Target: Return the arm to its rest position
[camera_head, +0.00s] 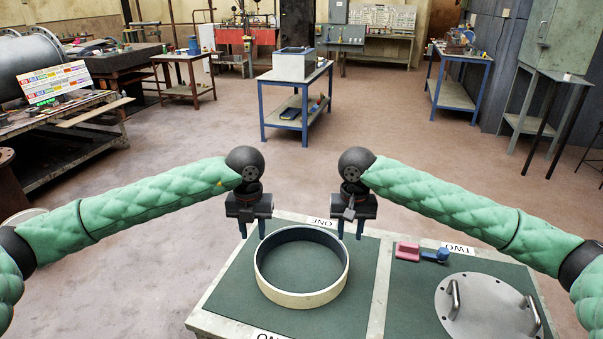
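My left gripper (252,231) hangs pointing down near the back left of the cream ring (301,291), with its blue fingers apart and nothing between them. My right gripper (350,231) hangs pointing down near the ring's back right, its fingers also apart and empty. Both arms are raised in front of me, bent at the wrists. The ring lies flat on the green mat (227,290) labelled ONE. I cannot tell the exact height of the fingertips above the table.
On the mat labelled TWO (459,250) lie a pink and blue tool (421,253) and a round metal plate (485,305) with two handles. A blue-framed table (297,86) with a grey box (293,64) stands beyond. Open floor lies between.

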